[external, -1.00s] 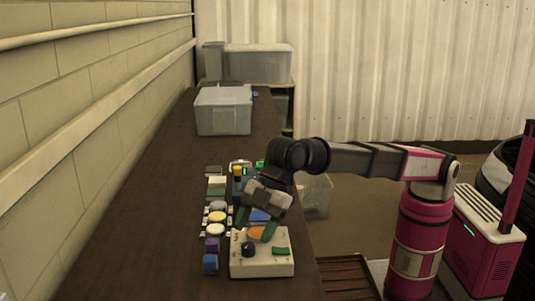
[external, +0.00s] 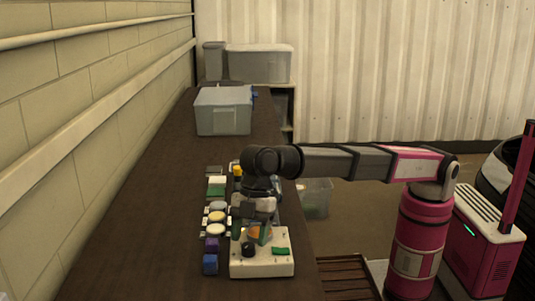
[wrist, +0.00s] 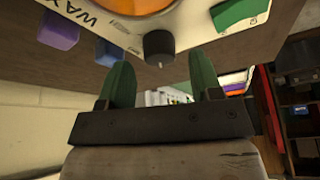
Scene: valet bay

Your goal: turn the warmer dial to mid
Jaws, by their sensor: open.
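The warmer (external: 262,268) is a cream box near the front end of the brown bench. It has a black dial (external: 248,249), an orange round top and a green part (external: 281,251) on its upper face. My gripper (external: 251,236) is above the warmer, pointing down, with green fingers spread apart. In the wrist view my gripper (wrist: 163,82) is open and empty, and its fingers look apart from the dial. The dial's exact setting is too small to read.
Purple (external: 211,244) and blue (external: 210,264) blocks stand just left of the warmer. Several round pale items (external: 216,229) and a green-and-white item (external: 216,186) lie behind them. A grey bin (external: 223,112) stands farther back. The bench's left strip is clear.

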